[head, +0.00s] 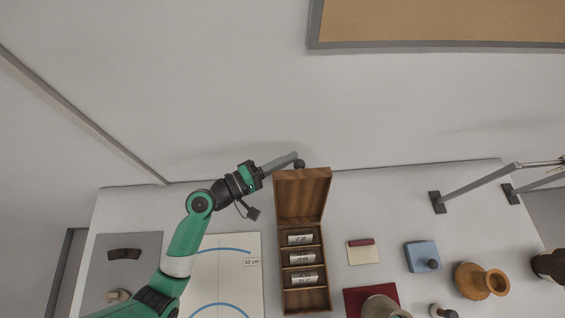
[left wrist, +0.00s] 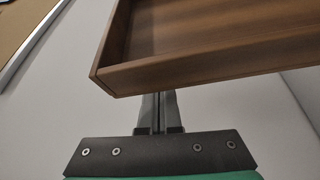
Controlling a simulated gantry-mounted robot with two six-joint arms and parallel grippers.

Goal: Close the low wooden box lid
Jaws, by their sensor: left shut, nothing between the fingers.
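The low wooden box (head: 289,299) stands on the table with its compartments facing up. Its lid (head: 302,195) is open, raised at the back of the box. My right gripper is not in view.
Labelled pieces (head: 301,258) lie in the box's compartments. To the right are a notepad (head: 364,254), a blue block (head: 422,256) and a brown pot (head: 471,281). A white sheet with blue arcs (head: 232,270) lies left of the box. A lamp arm (head: 480,186) stands at the back right.

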